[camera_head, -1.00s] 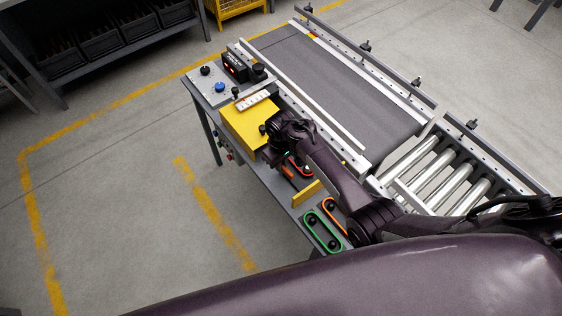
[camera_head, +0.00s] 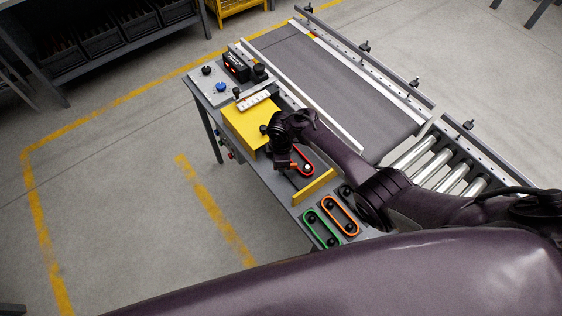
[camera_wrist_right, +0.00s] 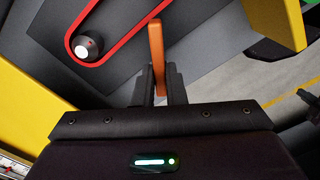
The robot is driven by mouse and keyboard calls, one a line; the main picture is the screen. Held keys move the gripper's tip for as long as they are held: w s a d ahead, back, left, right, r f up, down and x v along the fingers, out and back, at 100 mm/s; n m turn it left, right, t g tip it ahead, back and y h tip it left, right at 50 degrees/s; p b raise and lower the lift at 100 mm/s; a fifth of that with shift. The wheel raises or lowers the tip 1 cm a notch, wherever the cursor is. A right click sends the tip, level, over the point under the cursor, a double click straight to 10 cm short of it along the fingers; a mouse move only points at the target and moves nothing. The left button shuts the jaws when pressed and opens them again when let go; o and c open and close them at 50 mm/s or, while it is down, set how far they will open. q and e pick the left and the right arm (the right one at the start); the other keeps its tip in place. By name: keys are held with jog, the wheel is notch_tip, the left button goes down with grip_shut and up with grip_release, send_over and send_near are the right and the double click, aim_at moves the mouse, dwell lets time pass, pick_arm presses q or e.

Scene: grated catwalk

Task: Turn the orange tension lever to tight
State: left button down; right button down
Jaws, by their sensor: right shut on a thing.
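The orange tension lever (camera_wrist_right: 156,58) stands between the fingers of my right gripper (camera_wrist_right: 158,88) in the right wrist view. The fingers are shut on it, and its free end sticks out beyond them. In the head view my right gripper (camera_head: 281,160) is over the station beside the yellow cover, and the wrist hides much of the lever. A red belt (camera_wrist_right: 118,50) runs around a black pulley (camera_wrist_right: 87,45) close by; the red belt also shows in the head view (camera_head: 308,160). My left gripper is not in view.
A yellow cover (camera_head: 245,125) and a low yellow bar (camera_head: 314,187) flank the work area. Green (camera_head: 314,231) and orange (camera_head: 334,223) belts lie at the near end. The grey conveyor (camera_head: 345,80) and rollers (camera_head: 440,170) are behind my arm. Open floor lies left.

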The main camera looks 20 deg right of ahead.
jog(key=n, duration=0.2)
jog(key=shift+n, duration=0.4)
jog(key=shift+n+b, duration=0.6)
jog(key=shift+n, duration=1.3)
jog(key=c, duration=1.5)
grip_release()
notch_tip(320, 180, up, 8)
jog(key=shift+f+p, duration=0.1)
jog(key=shift+p, duration=0.7)
